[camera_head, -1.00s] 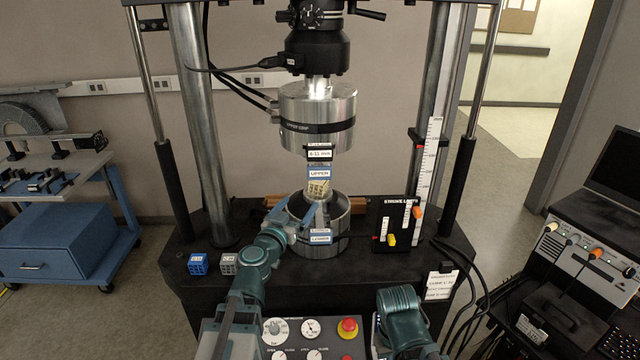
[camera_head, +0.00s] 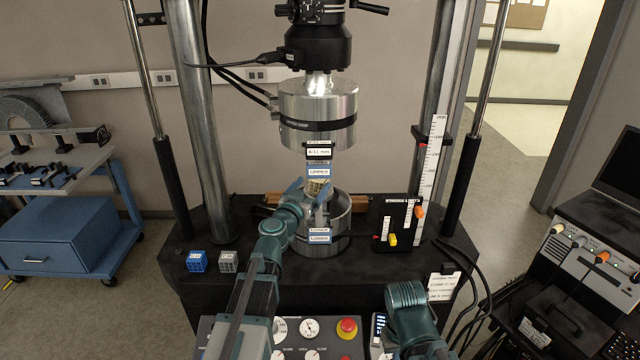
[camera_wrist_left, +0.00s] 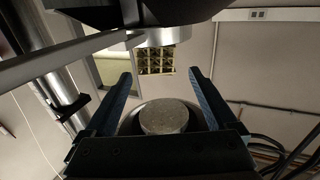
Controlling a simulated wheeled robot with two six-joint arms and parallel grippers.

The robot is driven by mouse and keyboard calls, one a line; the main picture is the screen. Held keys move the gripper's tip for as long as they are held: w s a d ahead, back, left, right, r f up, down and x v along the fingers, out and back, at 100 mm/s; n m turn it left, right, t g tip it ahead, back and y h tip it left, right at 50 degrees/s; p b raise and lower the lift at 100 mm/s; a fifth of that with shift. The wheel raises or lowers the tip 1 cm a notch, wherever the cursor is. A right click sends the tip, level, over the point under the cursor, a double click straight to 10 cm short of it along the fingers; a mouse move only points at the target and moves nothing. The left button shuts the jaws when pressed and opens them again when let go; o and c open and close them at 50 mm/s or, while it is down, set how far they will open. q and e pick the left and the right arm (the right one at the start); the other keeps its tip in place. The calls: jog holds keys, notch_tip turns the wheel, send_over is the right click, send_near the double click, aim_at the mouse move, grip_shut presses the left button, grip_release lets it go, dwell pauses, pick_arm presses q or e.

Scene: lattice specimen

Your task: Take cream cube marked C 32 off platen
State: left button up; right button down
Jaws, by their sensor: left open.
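The cream lattice cube (camera_head: 317,187) stands on the lower platen (camera_head: 338,222) of the press; the gripper partly hides it, and its marking is too small to read. In the left wrist view, which is upside down, the cube (camera_wrist_left: 155,60) shows its grid of cells against the silver platen. My left gripper (camera_head: 308,191) is open at the cube. In the left wrist view, the fingers of my left gripper (camera_wrist_left: 160,76) lie one on each side of the cube's line, apart from it. My right arm shows at the front, but its gripper does not.
The upper platen (camera_head: 318,105) hangs above the cube. A blue cube (camera_head: 197,262) and a grey cube (camera_head: 228,262) stand on the black deck at left. A stroke-limits panel (camera_head: 397,222) stands to the right. Columns flank the platens.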

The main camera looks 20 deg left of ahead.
aim_at(316, 181)
pick_arm(q)
jog(key=w, duration=0.4)
jog(key=shift+w+d, duration=0.2)
jog(key=shift+d, duration=0.15)
jog(key=shift+s, duration=0.15)
pick_arm(e)
jog(key=shift+w+d, duration=0.3)
jog(key=shift+w, duration=0.15)
pick_arm(q)
jog(key=shift+c, duration=1.1)
grip_shut()
jog(key=shift+r, duration=0.15)
pick_arm(e)
jog(key=shift+r, duration=0.1)
